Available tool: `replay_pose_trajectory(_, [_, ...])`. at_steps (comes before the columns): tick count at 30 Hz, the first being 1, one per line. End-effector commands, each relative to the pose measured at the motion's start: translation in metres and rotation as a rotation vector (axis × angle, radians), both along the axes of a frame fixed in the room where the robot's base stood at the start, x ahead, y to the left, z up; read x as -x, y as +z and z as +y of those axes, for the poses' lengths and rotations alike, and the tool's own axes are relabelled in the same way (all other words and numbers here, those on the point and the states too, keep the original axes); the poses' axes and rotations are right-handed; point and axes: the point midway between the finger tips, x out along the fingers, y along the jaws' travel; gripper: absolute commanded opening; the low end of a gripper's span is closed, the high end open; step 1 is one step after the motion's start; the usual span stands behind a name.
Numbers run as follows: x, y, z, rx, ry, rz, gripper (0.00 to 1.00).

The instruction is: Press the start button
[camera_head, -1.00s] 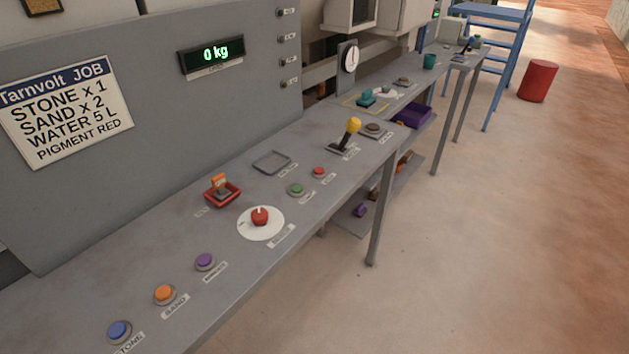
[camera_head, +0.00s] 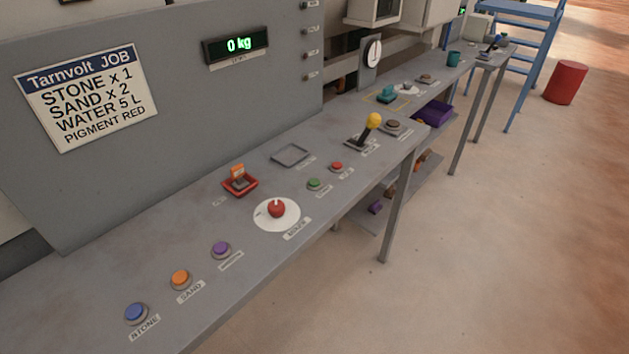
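A green button (camera_head: 314,184) sits on the grey control desk (camera_head: 330,215), with a small label beside it that is too small to read. A red button (camera_head: 336,167) is just to its right, also with an unreadable label. I cannot tell from the lettering which one is the start button. Both buttons are uncovered, with nothing touching them. My gripper is not in view.
Left of the green button are a red knob (camera_head: 277,208) on a white dial, a red switch tray (camera_head: 240,183), and purple (camera_head: 221,249), orange (camera_head: 180,278) and blue (camera_head: 136,313) buttons. A yellow-topped lever (camera_head: 373,121) stands to the right. Open floor (camera_head: 480,270) lies in front.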

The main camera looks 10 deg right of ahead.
Motion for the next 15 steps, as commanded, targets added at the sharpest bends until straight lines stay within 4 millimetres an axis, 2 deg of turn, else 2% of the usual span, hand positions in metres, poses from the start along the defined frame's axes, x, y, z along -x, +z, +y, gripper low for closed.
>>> replay_pose_trajectory(3, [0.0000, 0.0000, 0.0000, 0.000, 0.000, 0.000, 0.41])
replay_pose_trajectory(15, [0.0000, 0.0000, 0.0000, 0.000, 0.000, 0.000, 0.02])
